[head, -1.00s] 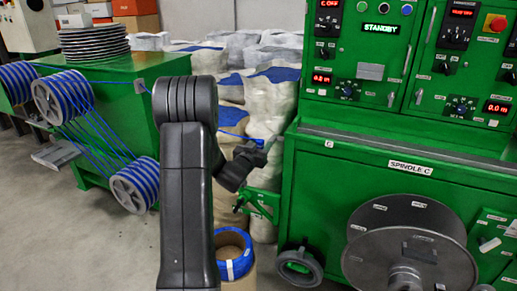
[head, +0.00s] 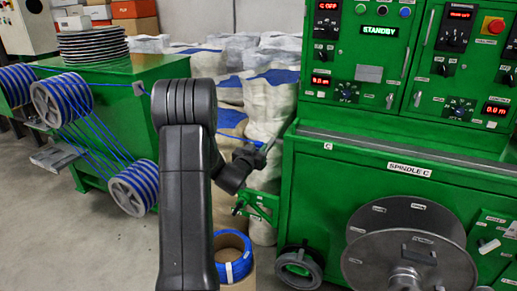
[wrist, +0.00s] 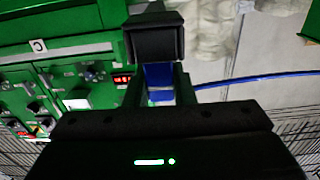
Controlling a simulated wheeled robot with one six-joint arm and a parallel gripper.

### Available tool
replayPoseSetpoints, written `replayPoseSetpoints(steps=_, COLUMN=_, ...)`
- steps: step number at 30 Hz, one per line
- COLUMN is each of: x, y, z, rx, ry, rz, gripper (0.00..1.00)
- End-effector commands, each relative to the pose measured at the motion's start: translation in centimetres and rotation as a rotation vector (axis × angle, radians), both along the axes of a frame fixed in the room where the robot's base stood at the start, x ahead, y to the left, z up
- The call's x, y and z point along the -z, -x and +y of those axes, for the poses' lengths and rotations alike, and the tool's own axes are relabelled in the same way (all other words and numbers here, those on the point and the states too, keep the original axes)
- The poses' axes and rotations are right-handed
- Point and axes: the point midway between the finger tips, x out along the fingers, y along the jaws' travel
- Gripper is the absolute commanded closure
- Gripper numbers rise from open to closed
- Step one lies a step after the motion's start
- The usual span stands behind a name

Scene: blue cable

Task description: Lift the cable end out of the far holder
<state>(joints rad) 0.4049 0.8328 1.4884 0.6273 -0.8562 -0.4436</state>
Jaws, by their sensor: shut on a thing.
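My gripper (head: 260,148) is to the right of my upright arm, in front of the pale sacks and left of the green machine. It is shut on the end of the blue cable (wrist: 158,76), whose blue shows between the fingers in the wrist view. The cable runs off to the right there. In the head view a short blue stretch of cable (head: 232,136) shows between my arm and gripper. A green bracket (head: 262,206) on the machine's left side sits below the gripper, apart from it. I cannot tell whether this is the far holder.
The green machine (head: 345,165) with a large grey reel (head: 385,262) fills the right. A blue-wound spool (head: 236,268) stands low beside my arm. Pale sacks (head: 266,105) are behind. A green cabinet (head: 110,95) with blue-wound pulleys (head: 62,98) is left; floor (head: 75,235) is clear in front.

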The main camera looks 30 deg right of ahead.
Motion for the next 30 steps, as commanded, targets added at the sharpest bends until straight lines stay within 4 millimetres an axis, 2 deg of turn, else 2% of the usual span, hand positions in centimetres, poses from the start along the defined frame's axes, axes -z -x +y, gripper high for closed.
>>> replayPoseSetpoints(steps=30, x=-1.1, y=0.0, z=0.0, rx=0.000, ry=0.000, rz=0.000, gripper=1.00)
